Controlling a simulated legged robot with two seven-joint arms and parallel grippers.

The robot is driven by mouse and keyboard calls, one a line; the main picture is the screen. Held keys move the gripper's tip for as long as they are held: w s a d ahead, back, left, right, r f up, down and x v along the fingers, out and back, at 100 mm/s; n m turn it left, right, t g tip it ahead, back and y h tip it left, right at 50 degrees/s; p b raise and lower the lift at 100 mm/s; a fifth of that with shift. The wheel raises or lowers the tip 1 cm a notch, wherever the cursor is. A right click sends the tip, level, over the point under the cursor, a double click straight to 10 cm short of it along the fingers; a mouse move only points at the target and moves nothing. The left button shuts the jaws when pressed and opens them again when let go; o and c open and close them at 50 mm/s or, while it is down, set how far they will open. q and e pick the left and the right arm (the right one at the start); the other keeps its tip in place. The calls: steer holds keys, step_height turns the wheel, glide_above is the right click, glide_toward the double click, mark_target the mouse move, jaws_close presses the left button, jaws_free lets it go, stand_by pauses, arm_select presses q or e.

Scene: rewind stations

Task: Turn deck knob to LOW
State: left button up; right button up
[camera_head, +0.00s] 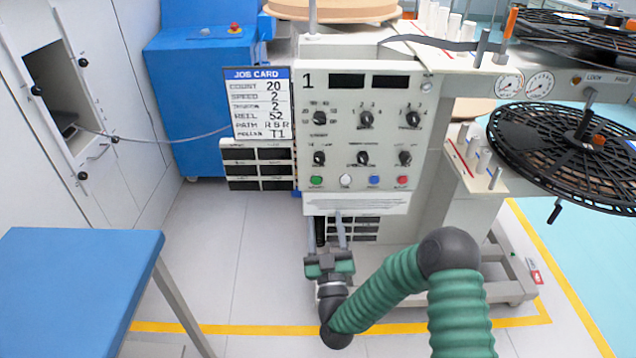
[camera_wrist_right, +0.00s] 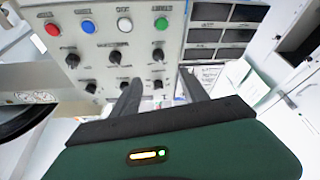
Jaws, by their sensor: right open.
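The control panel (camera_head: 340,139) of station 1 carries two rows of black knobs; their small labels are too blurred to tell which is the deck knob. The upper row has a left knob (camera_head: 319,118), a middle knob (camera_head: 366,119) and a right knob (camera_head: 413,119). The lower row has a left knob (camera_head: 319,158), a middle knob (camera_head: 363,158) and a right knob (camera_head: 405,158). My right gripper (camera_head: 328,220) is open and empty, below the panel's left part, apart from the knobs. The wrist view shows its fingers (camera_wrist_right: 160,80) pointing toward the panel, which appears upside down. My left gripper is out of view.
Green (camera_head: 316,181), white (camera_head: 345,181), blue (camera_head: 374,180) and red (camera_head: 402,181) buttons line the panel below the knobs. A job card (camera_head: 258,103) hangs at its left. A black reel (camera_head: 570,150) sticks out at right. A blue table (camera_head: 80,280) stands front left.

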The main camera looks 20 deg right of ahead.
mark_target(320, 164)
steer(key=b+x, duration=0.3)
steer(key=x, duration=1.3)
steer(key=shift+w+d+r, duration=0.2)
steer(key=shift+w+r, duration=0.05)
jaws_close()
